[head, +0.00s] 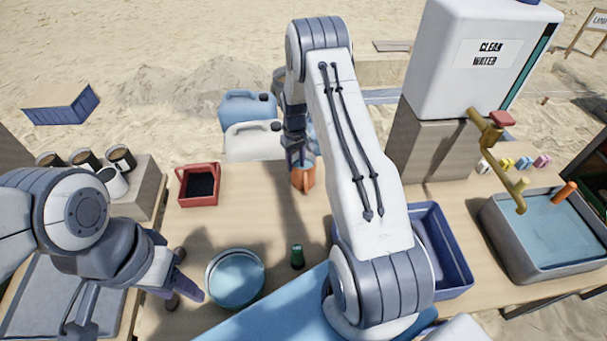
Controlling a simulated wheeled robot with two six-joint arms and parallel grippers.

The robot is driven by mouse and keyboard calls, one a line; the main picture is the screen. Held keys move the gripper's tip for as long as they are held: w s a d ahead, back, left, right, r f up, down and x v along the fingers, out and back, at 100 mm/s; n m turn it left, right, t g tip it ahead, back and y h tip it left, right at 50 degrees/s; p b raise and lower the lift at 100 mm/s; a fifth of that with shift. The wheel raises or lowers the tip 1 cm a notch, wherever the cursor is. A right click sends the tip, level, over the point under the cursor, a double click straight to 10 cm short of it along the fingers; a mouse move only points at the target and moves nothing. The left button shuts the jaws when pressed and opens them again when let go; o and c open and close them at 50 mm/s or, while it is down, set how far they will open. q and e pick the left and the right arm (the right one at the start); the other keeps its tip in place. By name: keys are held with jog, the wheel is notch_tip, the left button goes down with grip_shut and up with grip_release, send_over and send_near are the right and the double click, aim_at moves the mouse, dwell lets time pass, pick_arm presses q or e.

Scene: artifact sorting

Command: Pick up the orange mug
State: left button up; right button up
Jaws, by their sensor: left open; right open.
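The orange mug (303,180) stands on the table near the middle of the head view, partly hidden by my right gripper. My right gripper (299,158) is open and points down right at the mug's top. I cannot tell whether its fingers are around the mug or just above it. My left gripper (188,286) is open and empty, low over the table at the lower left, well away from the mug.
A red bin (200,199) is left of the mug, with blue (248,107) and white (253,143) jerrycans behind. A round bowl of water (235,277) and a green object (297,256) are in front. A blue crate (452,280) and water basin (550,250) are right.

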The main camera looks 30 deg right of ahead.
jog(key=p, duration=0.2)
send_over(295, 187)
notch_tip(295, 187, down, 4)
jog(key=shift+f, duration=0.65)
grip_shut()
